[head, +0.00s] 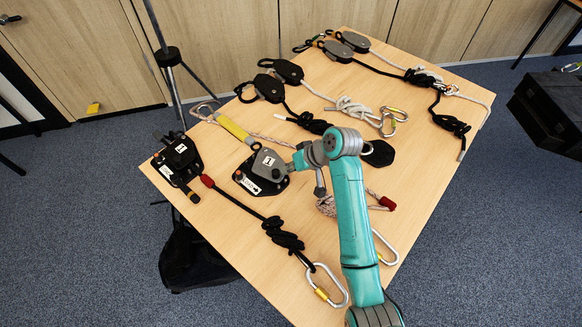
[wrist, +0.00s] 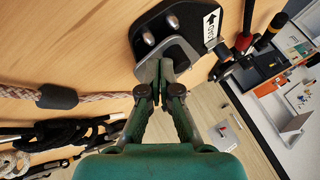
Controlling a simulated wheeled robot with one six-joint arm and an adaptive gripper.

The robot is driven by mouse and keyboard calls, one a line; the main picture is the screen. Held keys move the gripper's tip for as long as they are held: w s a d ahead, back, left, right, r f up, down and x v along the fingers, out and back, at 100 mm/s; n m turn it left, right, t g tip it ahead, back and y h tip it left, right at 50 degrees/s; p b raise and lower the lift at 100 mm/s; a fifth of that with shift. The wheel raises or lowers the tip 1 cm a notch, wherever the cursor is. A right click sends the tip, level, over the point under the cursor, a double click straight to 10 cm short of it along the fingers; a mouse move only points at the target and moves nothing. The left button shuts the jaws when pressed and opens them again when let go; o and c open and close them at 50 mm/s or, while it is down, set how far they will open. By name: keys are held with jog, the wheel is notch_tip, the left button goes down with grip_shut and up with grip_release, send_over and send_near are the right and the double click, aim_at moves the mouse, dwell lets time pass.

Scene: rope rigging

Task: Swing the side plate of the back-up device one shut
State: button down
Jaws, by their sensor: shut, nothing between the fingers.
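Back-up device one (head: 249,181) lies on the table near its left side, a black base with a grey side plate (head: 268,163) that carries a white "1" label. In the wrist view the device's black base (wrist: 190,14) shows two bare metal pins and a white arrow label. The grey side plate (wrist: 168,48) shows there close to the fingertips. My gripper (head: 297,163) is at the plate's right edge; in the wrist view my gripper (wrist: 163,72) has its fingers together with nothing between them. I cannot tell whether the tips touch the plate.
A second black device (head: 178,158) lies at the table's left corner. A black knotted rope (head: 284,236) with a carabiner (head: 327,285) runs in front. A yellow-sleeved lanyard (head: 236,131), pulleys (head: 273,82) and knotted ropes lie behind. Some bare wood (head: 215,248) shows at the left front.

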aim_at(276, 175)
jog(key=shift+s+a+m+t, duration=0.55)
jog(key=shift+a+m, duration=0.15)
jog(key=shift+a, duration=0.2)
jog(key=shift+s+a, duration=0.25)
jog(key=shift+a, duration=0.35)
